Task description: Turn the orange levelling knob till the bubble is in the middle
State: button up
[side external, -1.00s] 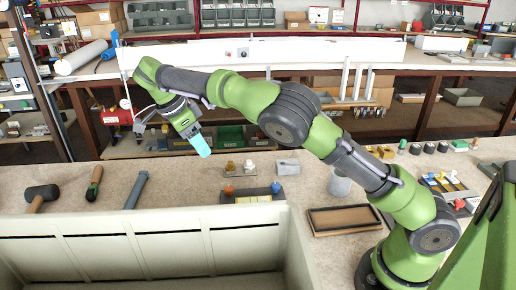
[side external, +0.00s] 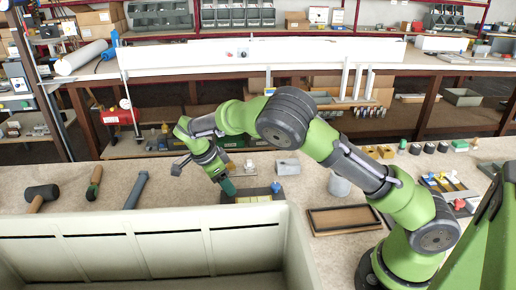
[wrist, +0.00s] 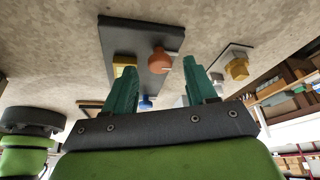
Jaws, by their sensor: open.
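A dark plate (side external: 265,192) stands on the bench behind the cream bin. It carries a yellow strip (side external: 255,199) and a blue knob (side external: 276,187) at its right end. In the wrist view the orange knob (wrist: 160,61) stands on the plate (wrist: 140,36), with the yellow part (wrist: 124,62) and the blue knob (wrist: 146,104) nearby. My gripper (side external: 228,189) is open, low over the plate's left end, and hides the orange knob in the side view. In the wrist view the orange knob appears between the teal fingertips (wrist: 158,68), without clear contact. I cannot make out a bubble.
The cream bin (side external: 140,241) stands close in front of the plate. A grey block (side external: 288,167) is behind it, and a dark-rimmed tray (side external: 346,220) to the right. A yellow knob (wrist: 237,69) shows in the wrist view. Hammers and tools lie left, with bare bench between.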

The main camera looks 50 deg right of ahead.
jog(key=shift+s+d+f, duration=0.1)
jog(key=shift+d+f, duration=0.15)
jog(key=shift+f, duration=0.35)
jog(key=c, duration=1)
jog(key=shift+c, duration=0.2)
